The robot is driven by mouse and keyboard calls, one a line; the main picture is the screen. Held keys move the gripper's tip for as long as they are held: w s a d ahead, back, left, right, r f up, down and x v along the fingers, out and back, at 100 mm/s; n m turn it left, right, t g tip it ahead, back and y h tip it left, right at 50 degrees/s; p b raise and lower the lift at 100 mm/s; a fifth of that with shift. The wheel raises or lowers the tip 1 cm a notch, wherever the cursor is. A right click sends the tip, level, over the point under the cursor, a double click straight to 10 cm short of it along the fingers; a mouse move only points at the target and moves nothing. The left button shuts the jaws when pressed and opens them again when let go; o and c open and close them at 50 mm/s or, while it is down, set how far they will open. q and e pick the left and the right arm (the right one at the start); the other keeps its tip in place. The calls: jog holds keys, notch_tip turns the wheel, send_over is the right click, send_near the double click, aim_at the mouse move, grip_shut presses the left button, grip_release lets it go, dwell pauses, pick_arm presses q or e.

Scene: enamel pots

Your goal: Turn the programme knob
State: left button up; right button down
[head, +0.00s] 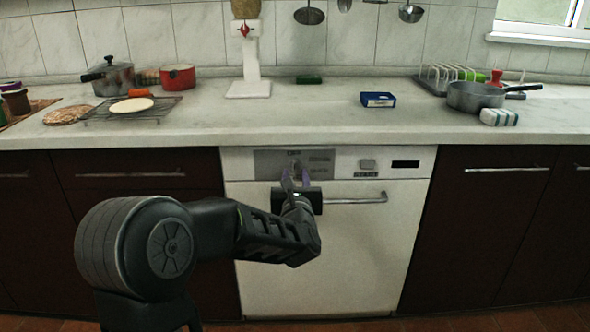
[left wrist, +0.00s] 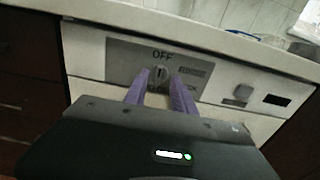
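The programme knob (left wrist: 160,75) is a small round dial on the dishwasher's grey panel (left wrist: 120,60), just below the word OFF. Its dark mark stands roughly upright. My left gripper (left wrist: 159,80) has its two purple fingers apart, one to each side of the knob, with visible gaps. I cannot tell whether the tips reach past the knob's face. In the head view my left gripper (head: 295,175) is in front of the white dishwasher (head: 345,250) and mostly hides the knob. My right gripper is not in view.
A bar handle (head: 355,199) runs across the dishwasher door just below and right of my left gripper. A square button (head: 367,165) and a dark display (head: 405,164) sit right of the knob. The worktop edge (head: 330,138) juts above the panel.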

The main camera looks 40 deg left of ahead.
aim_at(295, 165)
pick_arm(q)
jog(key=shift+x, duration=2.35)
jog(key=shift+c, duration=0.3)
grip_shut()
